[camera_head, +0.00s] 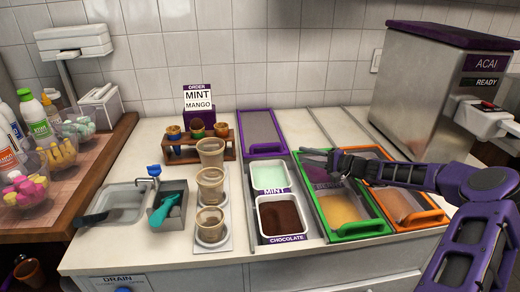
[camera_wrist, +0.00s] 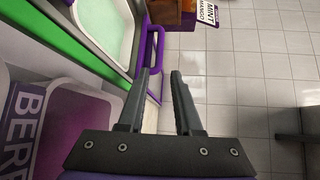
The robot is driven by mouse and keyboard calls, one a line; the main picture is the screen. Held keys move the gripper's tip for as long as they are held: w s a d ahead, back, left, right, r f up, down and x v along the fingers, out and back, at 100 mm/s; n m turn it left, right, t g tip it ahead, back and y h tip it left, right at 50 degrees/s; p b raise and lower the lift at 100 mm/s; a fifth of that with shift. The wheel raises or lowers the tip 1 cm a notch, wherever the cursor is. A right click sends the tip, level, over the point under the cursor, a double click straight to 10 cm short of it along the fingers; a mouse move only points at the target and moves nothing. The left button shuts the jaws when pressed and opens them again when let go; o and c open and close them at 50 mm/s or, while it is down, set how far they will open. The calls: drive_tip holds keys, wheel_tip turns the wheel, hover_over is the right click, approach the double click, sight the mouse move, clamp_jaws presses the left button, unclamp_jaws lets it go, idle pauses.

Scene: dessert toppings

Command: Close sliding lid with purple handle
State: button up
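The grey sliding lid (camera_head: 262,131) has a purple frame and sits at the back, behind the mint and chocolate bins. Its purple handle (camera_head: 266,150) is at its near end, just behind the open mint bin (camera_head: 269,177). In the wrist view the purple handle (camera_wrist: 159,52) shows at the top middle, close to the fingertips. My gripper (camera_head: 305,157) is open and empty, to the right of the handle and above the berry bin. In the wrist view my gripper (camera_wrist: 163,75) has a clear gap between its fingers. I cannot tell its exact height.
The chocolate bin (camera_head: 281,217) is uncovered in front of the mint bin. Green (camera_head: 356,229) and orange (camera_head: 424,217) handled lids lie to the right. A wooden cone rack (camera_head: 190,154) and several cups (camera_head: 210,186) stand left. An acai machine (camera_head: 432,95) stands at right.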

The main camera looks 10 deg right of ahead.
sight(268, 146)
drive_tip(key=x, duration=1.7)
drive_tip(key=shift+w, duration=0.15)
clamp_jaws()
idle(0.8)
